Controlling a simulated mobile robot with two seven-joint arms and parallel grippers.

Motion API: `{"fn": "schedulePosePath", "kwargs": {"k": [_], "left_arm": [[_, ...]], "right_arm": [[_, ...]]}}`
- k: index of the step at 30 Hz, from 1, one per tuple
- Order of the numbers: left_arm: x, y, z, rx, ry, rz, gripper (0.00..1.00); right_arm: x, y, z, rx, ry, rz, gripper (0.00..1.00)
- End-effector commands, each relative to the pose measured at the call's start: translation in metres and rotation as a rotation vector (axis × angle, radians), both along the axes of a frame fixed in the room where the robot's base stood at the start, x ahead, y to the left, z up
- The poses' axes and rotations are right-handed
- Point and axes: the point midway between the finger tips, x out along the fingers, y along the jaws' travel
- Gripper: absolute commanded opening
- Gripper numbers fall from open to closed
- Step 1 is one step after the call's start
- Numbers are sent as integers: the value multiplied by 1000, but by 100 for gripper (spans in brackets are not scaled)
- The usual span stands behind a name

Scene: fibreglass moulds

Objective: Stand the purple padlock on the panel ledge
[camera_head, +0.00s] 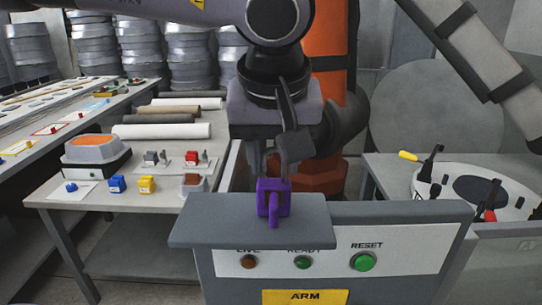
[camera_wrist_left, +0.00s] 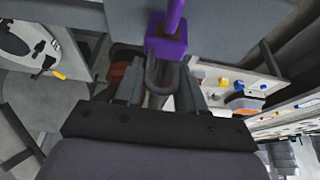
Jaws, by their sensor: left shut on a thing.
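The purple padlock (camera_head: 273,198) is upright at the panel ledge (camera_head: 205,222), near its right part in the head view. Whether its base touches the ledge or hovers just above it, I cannot tell. My left gripper (camera_head: 276,172) is directly above, pointing down and shut on the padlock. In the left wrist view the purple body (camera_wrist_left: 166,46) shows beyond the fingers, with its grey shackle reaching back between them. A purple bar sticks out from the body. My right gripper is not in view.
The panel front has a green RESET button (camera_head: 362,261), two smaller buttons and a yellow ARM label (camera_head: 305,297). A bench (camera_head: 75,197) on the left carries coloured padlocks and rolls. A table at right holds a white round mould (camera_head: 455,207). The ledge left of the padlock is bare.

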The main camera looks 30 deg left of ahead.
Motion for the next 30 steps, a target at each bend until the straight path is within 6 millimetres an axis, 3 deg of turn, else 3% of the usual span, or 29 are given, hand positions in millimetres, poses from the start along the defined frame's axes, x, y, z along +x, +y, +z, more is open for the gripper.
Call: {"fn": "schedulePosePath", "kwargs": {"k": [2, 3, 5, 6, 18, 30], "left_arm": [[0, 0, -3, 0, 0, 0, 0], [0, 0, -3, 0, 0, 0, 43], [0, 0, -2, 0, 0, 0, 62], [0, 0, -2, 0, 0, 0, 65], [-2, -1, 7, -1, -2, 0, 65], [-29, -18, 86, -3, -1, -1, 65]], "right_arm": [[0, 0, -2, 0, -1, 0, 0], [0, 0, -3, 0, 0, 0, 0], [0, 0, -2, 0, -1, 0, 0], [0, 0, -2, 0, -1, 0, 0], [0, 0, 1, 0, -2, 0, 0], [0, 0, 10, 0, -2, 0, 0]]}}
